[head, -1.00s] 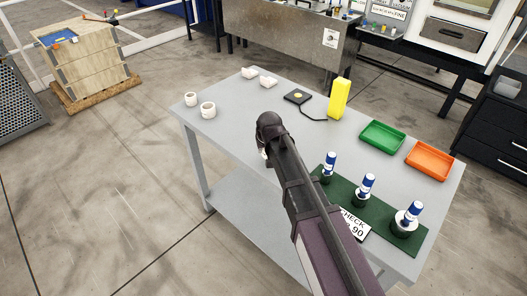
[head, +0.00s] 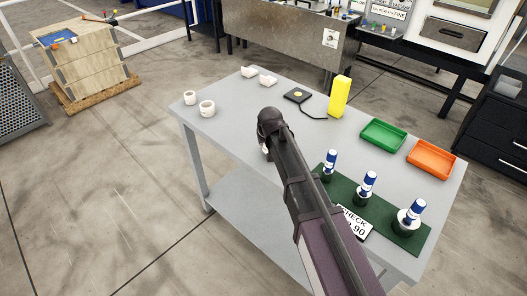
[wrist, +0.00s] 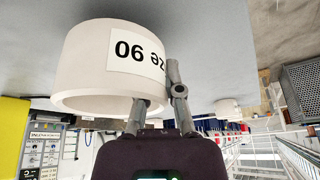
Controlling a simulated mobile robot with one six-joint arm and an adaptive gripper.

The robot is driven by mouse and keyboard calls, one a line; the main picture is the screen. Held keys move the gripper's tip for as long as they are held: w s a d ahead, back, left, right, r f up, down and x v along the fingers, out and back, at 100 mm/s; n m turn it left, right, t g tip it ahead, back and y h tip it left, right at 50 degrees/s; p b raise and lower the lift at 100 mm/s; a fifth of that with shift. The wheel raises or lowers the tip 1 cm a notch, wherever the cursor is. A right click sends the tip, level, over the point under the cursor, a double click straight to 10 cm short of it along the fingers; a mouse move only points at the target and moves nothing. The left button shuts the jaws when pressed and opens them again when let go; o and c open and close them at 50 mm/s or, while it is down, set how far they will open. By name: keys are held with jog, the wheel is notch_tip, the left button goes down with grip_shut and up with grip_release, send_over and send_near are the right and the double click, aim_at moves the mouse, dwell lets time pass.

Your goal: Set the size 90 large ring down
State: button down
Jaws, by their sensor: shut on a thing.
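The size 90 large ring (wrist: 95,60) is a thick white ring with a black-on-white label, seen upside down in the wrist view. My gripper (wrist: 160,88) is shut on its wall, with one finger inside the opening and the other outside. The ring's far end is against or very close to the grey table top (wrist: 210,40); I cannot tell whether they touch. In the head view my arm hides the gripper and nearly all of the ring, over the table's near left part.
Two white rings (head: 207,108) stand at the table's left corner, with two more white pieces (head: 268,81) behind. A yellow block (head: 339,97), a green tray (head: 383,135) and an orange tray (head: 431,159) stand at the back. A green mat (head: 343,190) holds three blue-and-white posts.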

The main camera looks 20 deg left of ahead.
jog(key=shift+f+b, duration=0.7)
jog(key=shift+f, duration=0.35)
jog(key=shift+f, duration=0.1)
jog(key=c, duration=0.8)
grip_release()
jog(key=p+v, duration=1.1)
jog(key=v, duration=0.1)
